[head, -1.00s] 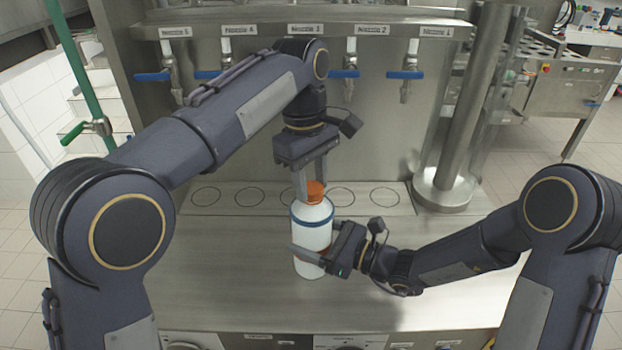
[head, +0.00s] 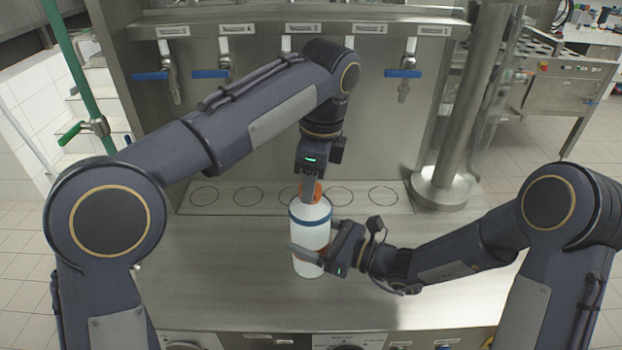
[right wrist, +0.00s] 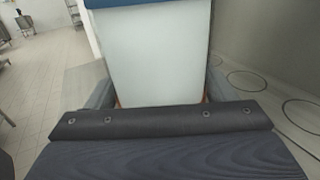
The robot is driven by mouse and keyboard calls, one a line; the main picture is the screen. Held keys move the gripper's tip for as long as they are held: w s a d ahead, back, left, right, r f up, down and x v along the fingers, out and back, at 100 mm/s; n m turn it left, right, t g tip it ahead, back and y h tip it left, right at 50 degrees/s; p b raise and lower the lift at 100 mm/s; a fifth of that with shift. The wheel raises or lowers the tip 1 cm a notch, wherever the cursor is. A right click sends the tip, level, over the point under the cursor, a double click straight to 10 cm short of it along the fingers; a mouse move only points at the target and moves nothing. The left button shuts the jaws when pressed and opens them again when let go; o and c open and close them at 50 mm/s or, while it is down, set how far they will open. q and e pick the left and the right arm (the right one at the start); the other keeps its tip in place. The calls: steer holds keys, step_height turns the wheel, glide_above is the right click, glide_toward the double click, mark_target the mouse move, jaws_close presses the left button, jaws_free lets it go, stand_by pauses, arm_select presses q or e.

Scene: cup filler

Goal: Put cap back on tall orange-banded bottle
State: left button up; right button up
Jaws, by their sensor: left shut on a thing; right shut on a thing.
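A white bottle (head: 309,233) with a blue band near its shoulder stands upright over the steel worktop. My right gripper (head: 318,258) is shut around its lower body; the bottle also fills the middle of the right wrist view (right wrist: 155,55). An orange cap (head: 318,190) is at the bottle's top. My left gripper (head: 309,188) comes down from above and is shut on the cap, with a finger in front of it. The fingers hide part of the cap and the bottle's neck, so I cannot tell how the cap is seated.
The steel worktop (head: 230,270) is clear around the bottle. Behind it, a strip with several marked circles (head: 383,197) lies under a row of nozzles with blue handles (head: 404,73). A steel column (head: 470,110) stands at the right.

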arm_select(q)
steer(key=o, duration=0.9)
steer(key=shift+r, duration=0.1)
steer(key=shift+r, duration=2.2)
steer(key=n, duration=0.3)
steer(key=shift+r+n, duration=0.35)
steer(key=shift+n, duration=0.05)
steer(key=n, duration=0.2)
steer(key=r+n, duration=0.1)
steer(key=n, duration=0.1)
steer(key=shift+n+h, duration=0.3)
steer(key=shift+h, duration=0.1)
steer(key=n, duration=0.4)
steer(key=shift+r, duration=0.4)
steer(key=n, duration=0.3)
steer(key=shift+a+r+n+h, duration=0.1)
steer(key=shift+r+n+h, duration=0.2)
